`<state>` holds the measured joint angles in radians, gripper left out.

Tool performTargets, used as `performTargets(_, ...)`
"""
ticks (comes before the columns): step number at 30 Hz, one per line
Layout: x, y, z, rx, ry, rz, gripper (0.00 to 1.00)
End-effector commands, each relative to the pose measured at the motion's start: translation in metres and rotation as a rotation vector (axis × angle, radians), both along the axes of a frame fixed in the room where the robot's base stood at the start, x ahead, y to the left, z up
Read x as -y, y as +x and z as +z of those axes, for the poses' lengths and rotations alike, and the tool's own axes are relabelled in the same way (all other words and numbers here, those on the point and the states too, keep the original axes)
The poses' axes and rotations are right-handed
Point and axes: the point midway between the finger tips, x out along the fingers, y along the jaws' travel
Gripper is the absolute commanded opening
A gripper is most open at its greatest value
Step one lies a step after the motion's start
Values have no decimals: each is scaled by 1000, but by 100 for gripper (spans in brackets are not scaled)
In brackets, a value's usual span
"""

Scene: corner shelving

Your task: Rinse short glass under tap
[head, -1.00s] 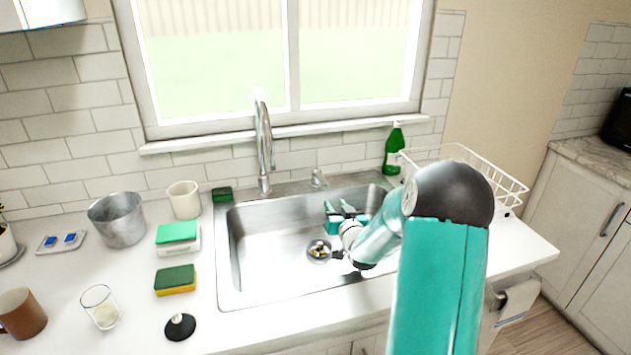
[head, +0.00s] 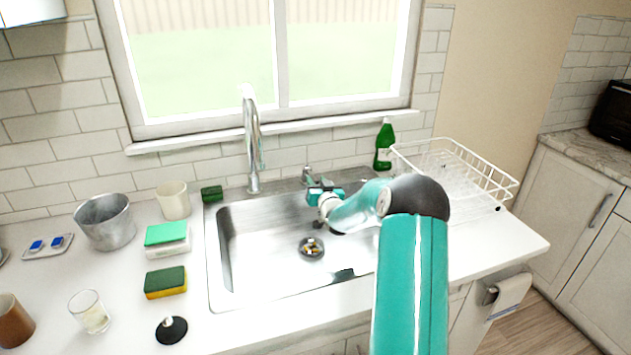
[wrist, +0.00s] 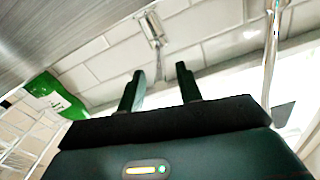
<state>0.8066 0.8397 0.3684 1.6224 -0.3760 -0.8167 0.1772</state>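A short glass (head: 90,311), clear with something pale at its bottom, stands on the counter left of the sink. The tall chrome tap (head: 252,150) rises behind the sink and also shows in the wrist view (wrist: 272,50); I see no water running. A small chrome lever (head: 307,176) stands right of the tap. My gripper (head: 312,183) is at the sink's back edge, close to this lever. In the wrist view my gripper (wrist: 160,75) is open, and the lever (wrist: 155,40) lines up between its fingers. I cannot tell whether they touch it.
The steel sink (head: 235,280) has a drain (head: 312,248) with bits in it. A green bottle (head: 384,147) and a white dish rack (head: 480,180) stand to the right. Sponges (head: 166,282), a metal pot (head: 106,222), a cup (head: 173,201) and a black plug (head: 171,330) crowd the left counter.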

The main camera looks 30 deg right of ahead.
Motion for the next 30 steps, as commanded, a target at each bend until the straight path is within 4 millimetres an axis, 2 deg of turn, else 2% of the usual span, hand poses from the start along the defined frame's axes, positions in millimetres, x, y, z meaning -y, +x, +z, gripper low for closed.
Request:
performTargets(4,3,14,0,0,0,1,35)
performTargets(13,4,16,0,-1,0,0,35)
performTargets(14,4,16,0,-1,0,0,31)
performTargets(18,4,16,0,-1,0,0,4)
performTargets(19,4,16,0,-1,0,0,0)
performTargets(30,8,16,0,2,-1,31,0)
